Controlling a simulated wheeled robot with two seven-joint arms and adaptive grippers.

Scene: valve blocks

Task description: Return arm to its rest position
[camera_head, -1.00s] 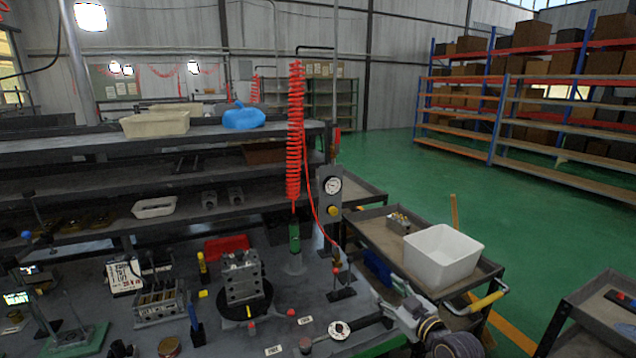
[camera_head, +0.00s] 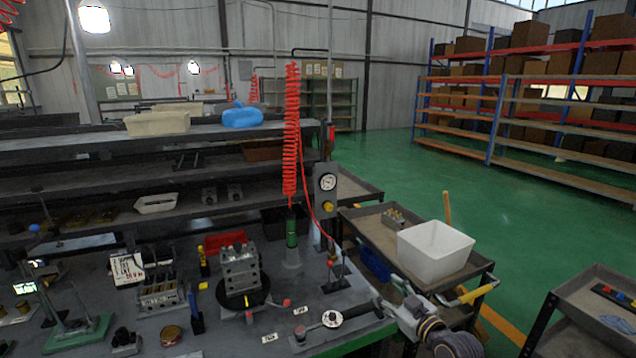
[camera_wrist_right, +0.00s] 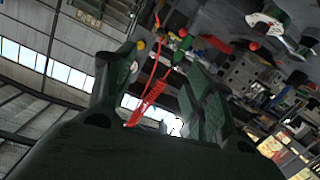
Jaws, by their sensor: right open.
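My right arm comes in at the bottom right of the head view, past the table's right edge. My right gripper (camera_head: 404,288) is small and partly hard to make out there, beside the cart with the white bin. In the right wrist view its two dark fingers (camera_wrist_right: 160,72) are apart, with nothing between them that I can see held. Beyond the fingers are the red coiled hose (camera_wrist_right: 152,98) and the workbench items. My left gripper is in neither view.
The workbench (camera_head: 215,335) holds a valve block (camera_head: 240,268) on a black disc and a dial tool (camera_head: 332,318) near its front right edge. The white bin (camera_head: 434,250) stands on a dark cart to the right. Green floor is open behind.

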